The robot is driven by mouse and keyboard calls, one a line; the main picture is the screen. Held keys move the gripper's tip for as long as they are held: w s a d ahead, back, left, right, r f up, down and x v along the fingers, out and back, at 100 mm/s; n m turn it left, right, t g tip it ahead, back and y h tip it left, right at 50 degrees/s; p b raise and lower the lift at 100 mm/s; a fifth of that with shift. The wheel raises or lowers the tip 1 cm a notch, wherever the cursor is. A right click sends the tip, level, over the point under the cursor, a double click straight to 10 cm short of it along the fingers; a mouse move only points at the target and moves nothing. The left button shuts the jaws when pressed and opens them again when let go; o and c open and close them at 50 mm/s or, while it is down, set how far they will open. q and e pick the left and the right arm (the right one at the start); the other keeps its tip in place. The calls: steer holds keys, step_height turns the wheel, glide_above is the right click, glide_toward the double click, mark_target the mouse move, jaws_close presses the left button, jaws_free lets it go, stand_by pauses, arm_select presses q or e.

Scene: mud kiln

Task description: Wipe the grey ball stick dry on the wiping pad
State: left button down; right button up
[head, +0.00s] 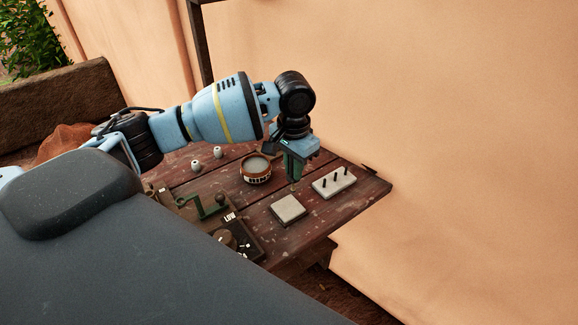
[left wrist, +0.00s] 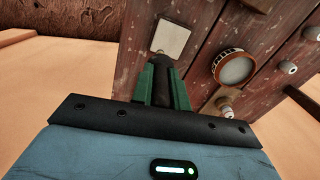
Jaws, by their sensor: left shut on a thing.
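My left gripper (head: 293,180) points down above the table, just behind the wiping pad and left of the pegged block. The wiping pad (head: 288,208) is a pale square lying flat near the table's front edge. It also shows beyond the fingertips in the left wrist view (left wrist: 171,38). I cannot tell whether the tip touches anything.
A round brown-rimmed bowl (head: 256,168) with grey contents stands left of the gripper. A white block with black pegs (head: 334,182) stands to the right. Small pale knobs (head: 217,152) are at the back left. A green device (head: 205,206) stands at the front left.

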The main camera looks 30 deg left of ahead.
arm_select(q)
steer(key=shift+w+a+f+m, duration=0.25)
steer(key=shift+a+f, duration=0.25)
steer(key=shift+w+a+f+m, duration=0.25)
steer(key=shift+a+f, duration=0.2)
steer(key=shift+a, duration=0.05)
